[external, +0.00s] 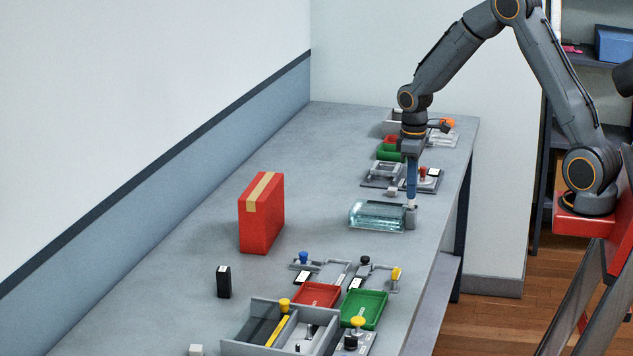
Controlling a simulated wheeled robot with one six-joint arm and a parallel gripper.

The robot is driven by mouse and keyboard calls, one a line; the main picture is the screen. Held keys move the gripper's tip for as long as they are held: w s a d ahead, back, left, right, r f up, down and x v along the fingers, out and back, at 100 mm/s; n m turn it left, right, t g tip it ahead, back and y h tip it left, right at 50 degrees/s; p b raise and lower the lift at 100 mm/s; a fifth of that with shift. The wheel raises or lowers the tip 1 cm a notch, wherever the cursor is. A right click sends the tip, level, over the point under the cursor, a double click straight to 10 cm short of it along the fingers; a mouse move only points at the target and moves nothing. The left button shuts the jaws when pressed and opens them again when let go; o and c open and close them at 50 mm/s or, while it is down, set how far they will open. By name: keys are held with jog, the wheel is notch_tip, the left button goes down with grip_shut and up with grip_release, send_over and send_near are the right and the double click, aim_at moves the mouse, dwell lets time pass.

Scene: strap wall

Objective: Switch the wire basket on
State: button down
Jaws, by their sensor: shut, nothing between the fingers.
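I cannot make out a clear wire basket. A pale teal, see-through oblong thing (376,216) lies on the grey table near its right edge; whether it is wire or glass I cannot tell. A small grey block (410,218) is at its right end. My gripper (411,201) points straight down just above this block, its fingers together and empty. Whether the tips touch the block is too small to tell. No switch on the teal thing can be made out.
A tall red box (261,214) and a small black block (224,282) stand to the left. Devices with knobs, a red tray (317,295), a green tray (363,309) and a grey divided tray (237,346) are in front. More fixtures (383,172) stand behind.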

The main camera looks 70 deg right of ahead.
jog(key=shift+s+f, duration=0.1)
jog(key=shift+f, duration=0.35)
jog(key=shift+r+p, duration=0.5)
notch_tip(320, 180, up, 14)
jog(key=shift+f+b, duration=0.25)
jog(key=shift+b, duration=0.05)
jog(key=shift+a, duration=0.1)
jog(key=s+a+f, duration=0.3)
jog(key=s+a, duration=0.1)
jog(key=a, duration=0.4)
jog(key=s+a+f+t+b, duration=0.1)
jog(key=s+a+f, duration=0.3)
jog(key=a, duration=0.3)
jog(key=s+a+f, duration=0.4)
jog(key=s+a, duration=0.1)
jog(key=a, duration=0.3)
jog(key=shift+s+a+f, duration=0.2)
jog(key=shift+s+a, duration=0.05)
jog(key=shift+a, duration=0.05)
